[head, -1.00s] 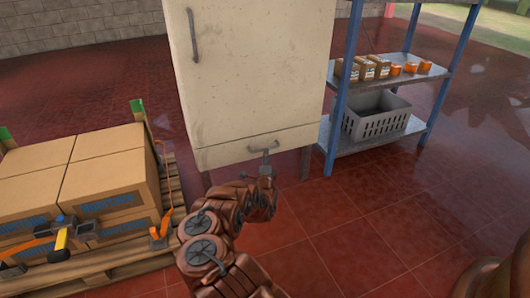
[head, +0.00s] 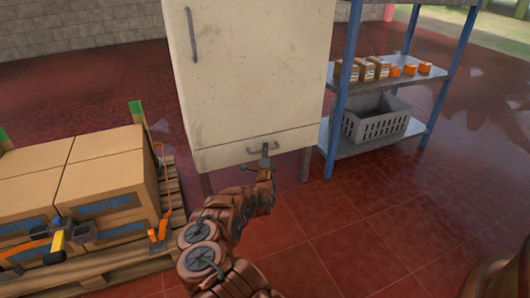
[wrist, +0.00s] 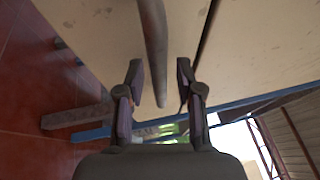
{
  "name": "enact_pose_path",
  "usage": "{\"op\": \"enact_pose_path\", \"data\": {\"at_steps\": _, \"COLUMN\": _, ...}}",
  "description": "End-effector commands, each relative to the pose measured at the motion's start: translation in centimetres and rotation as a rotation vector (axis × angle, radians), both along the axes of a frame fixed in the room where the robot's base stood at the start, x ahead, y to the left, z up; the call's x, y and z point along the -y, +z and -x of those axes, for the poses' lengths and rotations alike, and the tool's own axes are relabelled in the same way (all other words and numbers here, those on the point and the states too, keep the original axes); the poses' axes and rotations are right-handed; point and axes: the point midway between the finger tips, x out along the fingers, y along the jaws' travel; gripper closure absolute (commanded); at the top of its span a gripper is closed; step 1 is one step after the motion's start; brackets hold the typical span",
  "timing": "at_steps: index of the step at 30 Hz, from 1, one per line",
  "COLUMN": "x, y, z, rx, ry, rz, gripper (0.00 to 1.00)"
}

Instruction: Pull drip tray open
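The drip tray (head: 225,154) is the low drawer-like front at the bottom of the cream cabinet, with a thin dark bar handle (head: 262,149). Its front looks flush with the cabinet. My gripper (head: 265,160) is right at the handle in the head view. In the wrist view my gripper (wrist: 158,85) has its two fingers apart, with the handle (wrist: 155,50) running down between them. A gap shows on both sides of the handle, so the fingers are not closed on it.
The cabinet (head: 250,75) stands on legs and has a tall door handle (head: 191,35). A blue shelf rack (head: 340,100) with a grey basket (head: 375,122) stands at right. Boxes (head: 110,180) on a pallet stand at left. The red floor in front is clear.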

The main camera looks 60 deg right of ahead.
Motion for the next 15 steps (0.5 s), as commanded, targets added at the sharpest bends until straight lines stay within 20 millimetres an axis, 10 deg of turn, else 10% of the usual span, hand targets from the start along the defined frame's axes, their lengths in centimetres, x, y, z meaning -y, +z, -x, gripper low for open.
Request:
{"op": "enact_pose_path", "data": {"at_steps": 9, "x": -0.01, "y": -0.01, "z": 0.0, "rx": 0.0, "ry": 0.0, "rz": 0.0, "gripper": 1.0}}
{"op": "enact_pose_path", "data": {"at_steps": 15, "x": -0.01, "y": -0.02, "z": 0.01, "rx": 0.0, "ry": 0.0, "rz": 0.0, "gripper": 1.0}}
